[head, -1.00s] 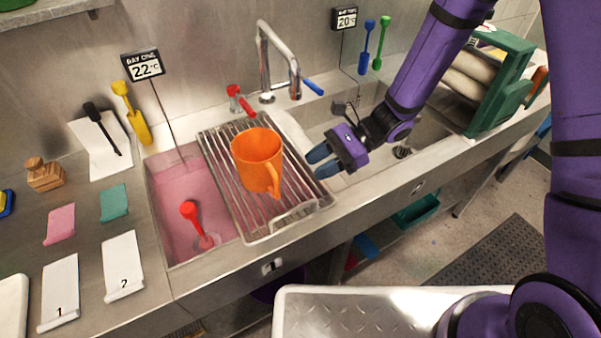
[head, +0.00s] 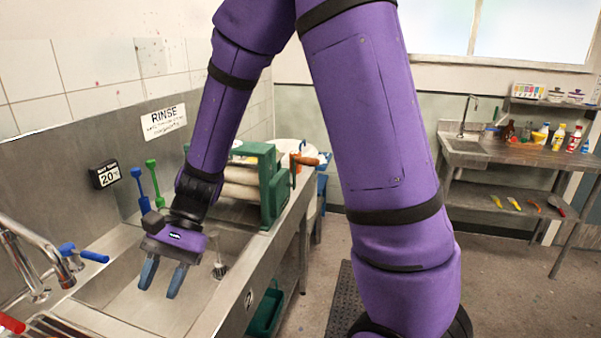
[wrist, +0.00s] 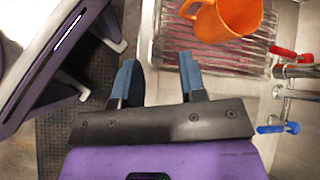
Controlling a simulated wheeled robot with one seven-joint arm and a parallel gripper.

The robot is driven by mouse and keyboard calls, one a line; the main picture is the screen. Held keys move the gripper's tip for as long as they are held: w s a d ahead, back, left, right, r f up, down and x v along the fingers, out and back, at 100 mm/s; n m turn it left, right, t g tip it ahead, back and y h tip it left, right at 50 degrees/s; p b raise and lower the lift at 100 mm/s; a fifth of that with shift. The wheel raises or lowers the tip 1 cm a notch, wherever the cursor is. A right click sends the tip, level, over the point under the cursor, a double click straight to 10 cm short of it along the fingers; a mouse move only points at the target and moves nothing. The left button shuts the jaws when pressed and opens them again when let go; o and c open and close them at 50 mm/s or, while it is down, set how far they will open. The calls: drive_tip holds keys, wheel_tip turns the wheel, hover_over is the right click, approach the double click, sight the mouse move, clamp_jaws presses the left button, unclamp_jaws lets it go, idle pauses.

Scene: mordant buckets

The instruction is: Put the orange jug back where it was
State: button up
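The orange jug (wrist: 238,16) stands on the wire rack (wrist: 222,62) in the wrist view, its handle towards the left. The head view does not show the jug now. My gripper (head: 162,279) is open and empty over the right-hand sink basin in the head view. In the wrist view the blue fingertips of my gripper (wrist: 158,75) are apart, with nothing between them, and the jug lies beyond and to the right of them.
The tap (head: 28,262) with a blue lever stands at the left. A green-framed roller device (head: 272,187) stands past the basin. A blue and a green tool (head: 153,184) lean on the wall. A side bench (head: 490,158) with bottles stands far right.

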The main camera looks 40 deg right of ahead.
drive_tip(key=s+d+r+n+t+h, duration=0.3)
drive_tip(key=s+d+r, duration=0.3)
drive_tip(key=d+r, duration=0.3)
drive_tip(key=s+d+r+n+t+h, duration=0.4)
drive_tip(key=s+d+r+t+h, duration=0.1)
drive_tip(key=d+r, duration=0.4)
drive_tip(key=shift+s+d+r+t+h, duration=0.15)
drive_tip(key=shift+s+d+t+h, duration=0.15)
drive_tip(key=shift+s+d+t, duration=0.65)
